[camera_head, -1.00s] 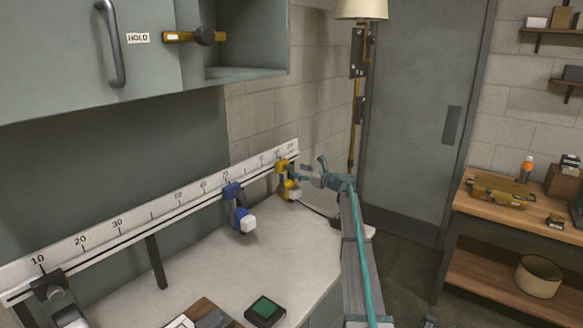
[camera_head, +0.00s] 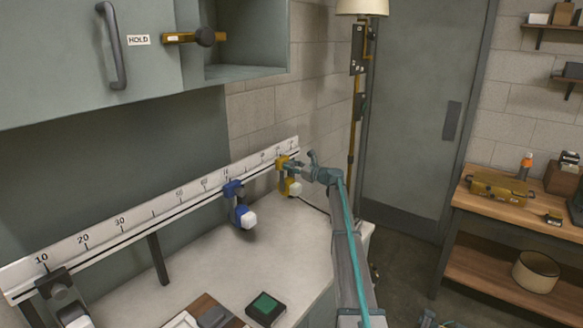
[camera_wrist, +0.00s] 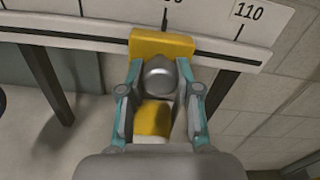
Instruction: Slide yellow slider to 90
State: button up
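The yellow slider (camera_head: 283,164) sits on the white scale rail (camera_head: 120,221) near its far right end. In the wrist view the yellow slider (camera_wrist: 160,43) has a round grey knob (camera_wrist: 160,75) and a yellow-and-white block below it. The slider is left of the 110 mark; the label right above it is cut off by the picture edge. My gripper (camera_wrist: 160,68) has a finger on each side of the knob, with no clear gap, and looks shut on it. In the head view my gripper (camera_head: 303,169) reaches the slider from the right.
A blue slider (camera_head: 234,191) sits on the rail to the left, and a dark slider (camera_head: 58,290) near 10. A green-topped box (camera_head: 265,308) lies on the pale counter (camera_head: 190,275). A cabinet (camera_head: 90,60) overhangs the rail. A lamp stand (camera_head: 355,110) stands behind.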

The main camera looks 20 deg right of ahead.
grip_shut()
jog(key=shift+s+a, duration=0.1)
jog(key=s+a+b, duration=0.1)
jog(key=s+a, duration=0.4)
jog(key=a, duration=0.3)
jog(key=shift+a+b, duration=0.25)
jog(key=shift+b, duration=0.1)
jog(key=o, duration=0.9)
grip_release()
jog(key=shift+o, duration=0.2)
jog(key=v, duration=1.2)
